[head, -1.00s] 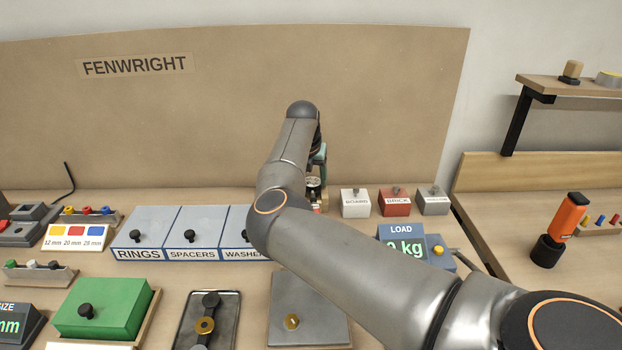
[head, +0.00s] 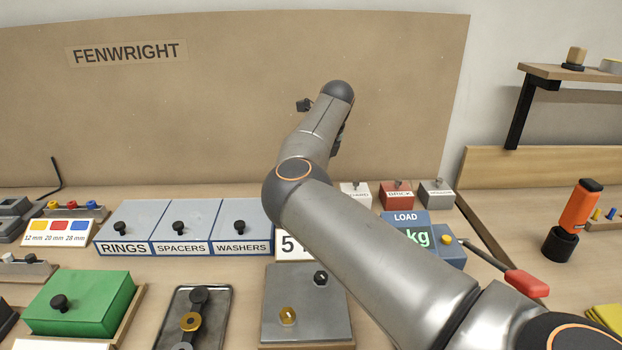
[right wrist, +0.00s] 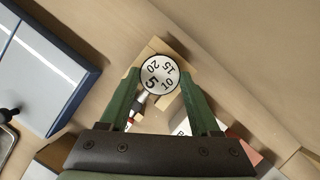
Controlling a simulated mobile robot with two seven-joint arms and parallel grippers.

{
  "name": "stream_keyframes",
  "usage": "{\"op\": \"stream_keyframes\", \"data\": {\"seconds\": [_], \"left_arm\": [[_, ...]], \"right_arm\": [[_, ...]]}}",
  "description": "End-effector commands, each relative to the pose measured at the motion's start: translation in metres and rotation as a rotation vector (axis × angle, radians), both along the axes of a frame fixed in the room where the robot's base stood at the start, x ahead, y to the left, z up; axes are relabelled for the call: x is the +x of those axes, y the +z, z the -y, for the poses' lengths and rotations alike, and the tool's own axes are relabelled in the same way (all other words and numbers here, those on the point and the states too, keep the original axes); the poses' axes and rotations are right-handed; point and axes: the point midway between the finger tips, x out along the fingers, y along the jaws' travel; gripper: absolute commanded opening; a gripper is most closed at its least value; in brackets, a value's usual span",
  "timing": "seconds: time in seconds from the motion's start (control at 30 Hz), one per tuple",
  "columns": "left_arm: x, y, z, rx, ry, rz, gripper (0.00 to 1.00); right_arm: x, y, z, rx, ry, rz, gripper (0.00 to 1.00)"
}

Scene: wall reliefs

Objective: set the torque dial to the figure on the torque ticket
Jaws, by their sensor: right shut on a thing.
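The torque dial (right wrist: 160,75) is a round white disc marked 5, 10, 15 and 20, in the right wrist view. My right gripper (right wrist: 162,80) is shut on it, one green finger at each side. The 5 is the lowest and largest-looking figure; no pointer is clear. A wooden block lies behind the dial. In the head view my right arm hides the dial and most of the gripper. My left gripper is out of view.
Lidded bins for rings (head: 124,247), spacers (head: 182,247) and washers (head: 243,247) stand left of the card. A load display (head: 405,225) and small labelled blocks are at the right. A green box (head: 80,300) and a grey plate (head: 300,330) are in front.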

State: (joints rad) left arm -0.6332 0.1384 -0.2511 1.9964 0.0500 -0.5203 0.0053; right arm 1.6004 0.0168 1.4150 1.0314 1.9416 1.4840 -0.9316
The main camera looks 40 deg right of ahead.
Motion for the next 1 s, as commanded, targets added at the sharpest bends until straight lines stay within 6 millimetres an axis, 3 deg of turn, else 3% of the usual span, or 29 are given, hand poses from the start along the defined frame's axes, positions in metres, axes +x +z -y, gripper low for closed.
{"op": "stream_keyframes", "data": {"seconds": [0.4, 0.97, 1.0], "left_arm": [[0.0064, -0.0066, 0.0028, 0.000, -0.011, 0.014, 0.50], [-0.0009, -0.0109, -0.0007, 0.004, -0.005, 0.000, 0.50], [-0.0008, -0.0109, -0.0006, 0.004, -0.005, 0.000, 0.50]], "right_arm": [[0.0002, 0.0001, 0.0017, 0.001, 0.194, 0.001, 0.08], [0.0001, 0.0006, 0.0019, 0.000, 0.221, 0.000, 0.08], [0.0001, 0.0006, 0.0019, 0.000, 0.221, 0.000, 0.67]]}}
